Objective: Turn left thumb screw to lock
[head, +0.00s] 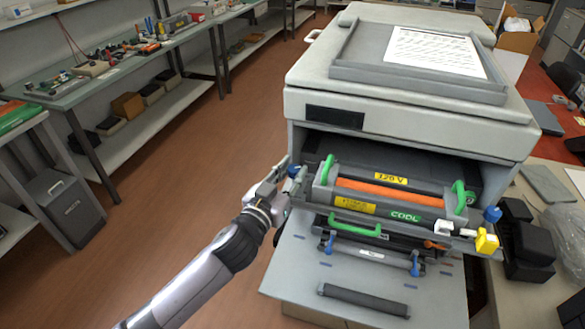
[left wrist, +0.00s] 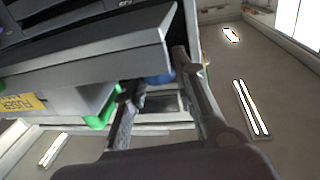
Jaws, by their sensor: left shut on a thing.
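The left thumb screw is a small blue knob (head: 294,171) at the left end of the pulled-out unit in the printer's open front. My left gripper (head: 285,173) reaches it from the left and is shut on it. The screw's turn angle cannot be told. The unit (head: 375,199) has green handles, an orange roller and yellow and green labels. My right gripper is not in view.
A second blue knob (head: 492,214) and a yellow lever (head: 487,241) sit at the unit's right end. The open front flap (head: 300,270) holds a blue-ended roller part (head: 370,254) and a dark bar (head: 364,299). Shelves (head: 150,80) stand left; the floor between is clear.

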